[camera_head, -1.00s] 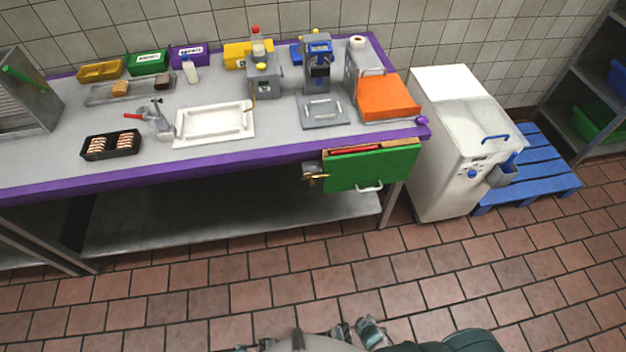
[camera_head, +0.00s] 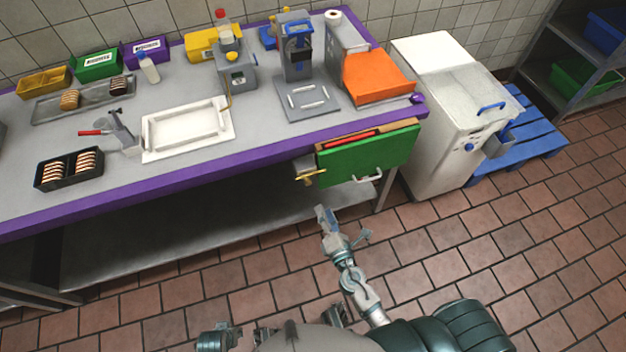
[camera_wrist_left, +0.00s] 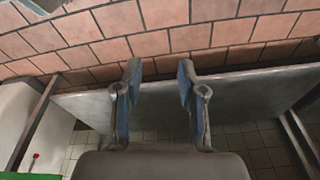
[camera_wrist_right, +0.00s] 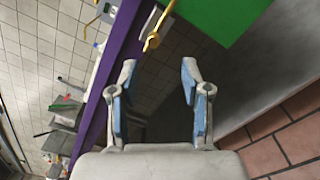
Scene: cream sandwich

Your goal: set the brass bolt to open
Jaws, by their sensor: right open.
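The brass bolt (camera_head: 311,175) sits in a grey metal bracket (camera_head: 303,163) at the left edge of the green drawer front (camera_head: 370,158), under the counter's purple edge. In the right wrist view, the brass bolt (camera_wrist_right: 156,32) shows above my fingers, beside the green panel (camera_wrist_right: 222,14). My right gripper (camera_head: 343,222) is open and empty, below and to the right of the bolt in the head view, apart from it. My left gripper (camera_wrist_left: 159,68) is open and empty; its wrist view shows a grey lower shelf and floor.
The drawer has a white handle (camera_head: 367,177). The counter (camera_head: 262,133) above holds trays, machines and bins. A lower shelf (camera_head: 200,238) runs beneath it. A white cabinet (camera_head: 432,150) stands to the right. The tiled floor (camera_head: 480,235) before the drawer is clear.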

